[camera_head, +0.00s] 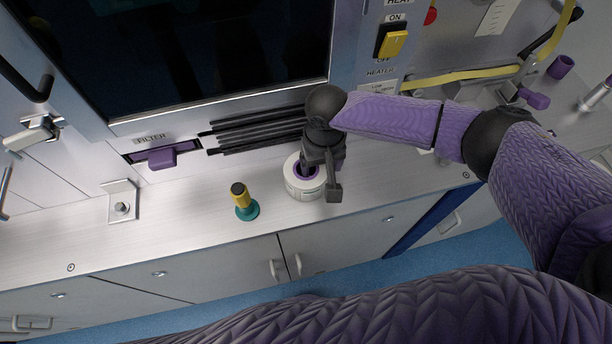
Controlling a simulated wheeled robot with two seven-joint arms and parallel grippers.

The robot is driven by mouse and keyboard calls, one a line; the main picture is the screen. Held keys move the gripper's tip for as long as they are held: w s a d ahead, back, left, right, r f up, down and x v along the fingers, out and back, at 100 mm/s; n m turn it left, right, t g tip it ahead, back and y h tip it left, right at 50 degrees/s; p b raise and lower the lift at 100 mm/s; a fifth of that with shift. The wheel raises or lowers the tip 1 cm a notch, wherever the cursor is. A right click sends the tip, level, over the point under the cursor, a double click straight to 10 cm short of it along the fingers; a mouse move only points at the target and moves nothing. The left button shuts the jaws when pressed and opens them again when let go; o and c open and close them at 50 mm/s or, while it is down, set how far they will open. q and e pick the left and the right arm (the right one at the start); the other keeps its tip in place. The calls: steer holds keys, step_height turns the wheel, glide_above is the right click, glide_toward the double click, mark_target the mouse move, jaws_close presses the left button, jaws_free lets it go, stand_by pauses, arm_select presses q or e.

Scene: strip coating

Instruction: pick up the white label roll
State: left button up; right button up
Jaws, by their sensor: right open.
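The white label roll (296,188) sits on the metal counter, just right of the middle of its length in view. It has a purple core, partly hidden by my gripper. My right gripper (320,186) is open at the roll. One finger is over the core opening and the other is outside the roll's right side, so the roll's wall lies between them. I cannot tell whether either finger touches it. My left gripper is not in view.
A yellow and teal peg-like item (243,203) stands left of the roll. Black rods (255,133) run along the back under the dark window. A purple filter handle (161,158) and a metal bracket (121,203) are further left. The counter's front edge is close in front of the roll.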

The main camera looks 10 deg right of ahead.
steer(key=shift+r, duration=0.1)
jaws_close()
stand_by(0.3)
steer(key=r+p, duration=0.1)
steer(key=r, duration=0.1)
steer(key=r+p, duration=0.1)
steer(key=r, duration=0.2)
steer(key=s+r+p, duration=0.1)
steer(key=r+p, duration=0.1)
steer(key=shift+r, duration=0.2)
steer(key=s+p, duration=0.4)
steer(key=s, duration=1.5)
steer(key=shift+d+f+p, duration=0.2)
steer(key=shift+d+p, duration=0.1)
steer(key=shift+d, duration=0.05)
